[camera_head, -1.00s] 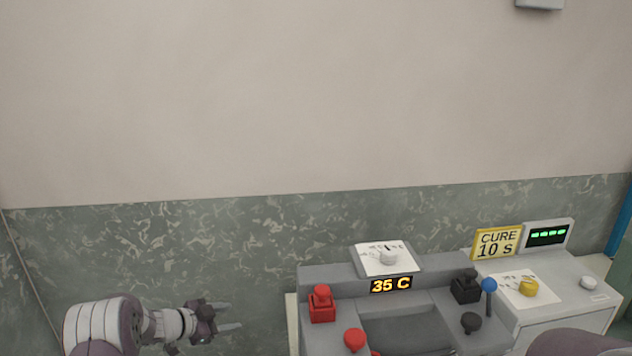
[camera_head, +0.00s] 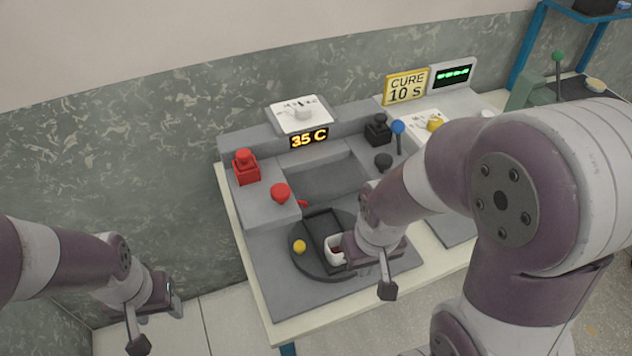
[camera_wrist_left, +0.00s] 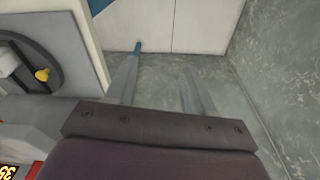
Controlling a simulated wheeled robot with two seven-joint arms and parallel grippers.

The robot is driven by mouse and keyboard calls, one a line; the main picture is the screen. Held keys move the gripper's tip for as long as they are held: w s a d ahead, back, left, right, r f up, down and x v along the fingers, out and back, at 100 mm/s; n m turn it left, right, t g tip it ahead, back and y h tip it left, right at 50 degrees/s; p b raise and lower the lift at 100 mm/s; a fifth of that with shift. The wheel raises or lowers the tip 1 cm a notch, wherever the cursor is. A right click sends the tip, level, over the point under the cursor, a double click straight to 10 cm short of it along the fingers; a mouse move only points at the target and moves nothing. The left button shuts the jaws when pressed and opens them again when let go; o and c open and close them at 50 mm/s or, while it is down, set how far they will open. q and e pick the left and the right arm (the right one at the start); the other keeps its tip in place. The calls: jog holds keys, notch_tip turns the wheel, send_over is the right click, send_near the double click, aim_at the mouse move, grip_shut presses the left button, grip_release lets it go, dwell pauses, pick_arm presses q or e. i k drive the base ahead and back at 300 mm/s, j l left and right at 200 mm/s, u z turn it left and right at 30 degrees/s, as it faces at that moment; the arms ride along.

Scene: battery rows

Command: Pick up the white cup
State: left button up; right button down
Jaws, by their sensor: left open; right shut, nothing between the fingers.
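A small white cup (camera_head: 333,250) with something dark red inside stands on the dark round plate (camera_head: 310,267) of the grey machine. My right gripper (camera_head: 352,254) is right beside the cup, on its right side. Its fingers are largely hidden, so I cannot tell whether they touch the cup; it is shut with nothing between its fingers. My left gripper (camera_head: 176,303) is open and empty, left of the table and well away from the cup.
A red knob (camera_head: 280,193), a red switch (camera_head: 245,168) and a blue-topped lever (camera_head: 398,128) stand around the recess behind. Floor (camera_head: 222,318) is clear left of the table.

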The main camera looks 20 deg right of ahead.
aim_at(337, 250)
jog(key=l+u, duration=0.35)
jog(key=l, duration=1.4)
